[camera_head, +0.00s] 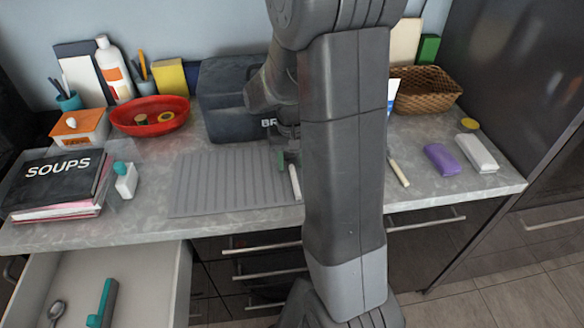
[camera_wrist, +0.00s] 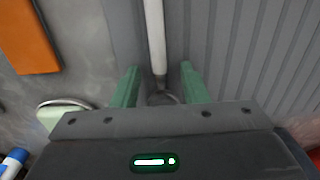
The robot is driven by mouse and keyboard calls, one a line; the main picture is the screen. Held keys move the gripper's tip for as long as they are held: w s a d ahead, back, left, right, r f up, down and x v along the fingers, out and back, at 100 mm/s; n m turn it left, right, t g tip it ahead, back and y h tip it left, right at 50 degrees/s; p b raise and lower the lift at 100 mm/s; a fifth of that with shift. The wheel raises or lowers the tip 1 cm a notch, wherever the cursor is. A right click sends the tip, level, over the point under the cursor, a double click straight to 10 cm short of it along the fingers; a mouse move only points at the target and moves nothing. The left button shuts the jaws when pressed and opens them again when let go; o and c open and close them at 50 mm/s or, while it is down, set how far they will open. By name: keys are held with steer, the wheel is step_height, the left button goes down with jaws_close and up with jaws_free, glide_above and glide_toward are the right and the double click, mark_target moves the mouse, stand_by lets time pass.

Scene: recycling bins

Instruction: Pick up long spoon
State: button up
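A long, pale, thin handle (camera_wrist: 155,38), probably the long spoon, lies along the edge of the grey ribbed mat. It also shows in the head view (camera_head: 295,182), just left of my arm. Its end nearest my gripper has a dark ring or loop; no spoon bowl is visible. My gripper (camera_wrist: 158,84) is open, with its two green fingers on either side of that end and a gap on both sides. The head view shows my gripper (camera_head: 287,160) low over the mat, partly hidden by my arm. Whether the fingers reach the handle's height is unclear.
The ribbed mat (camera_head: 225,180) lies on the grey counter. Another thin pale utensil (camera_head: 399,172) and a purple object (camera_head: 441,159) lie right of my arm. An open drawer (camera_head: 140,285) at lower left holds a metal spoon (camera_head: 57,310).

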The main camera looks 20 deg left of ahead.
jaws_close()
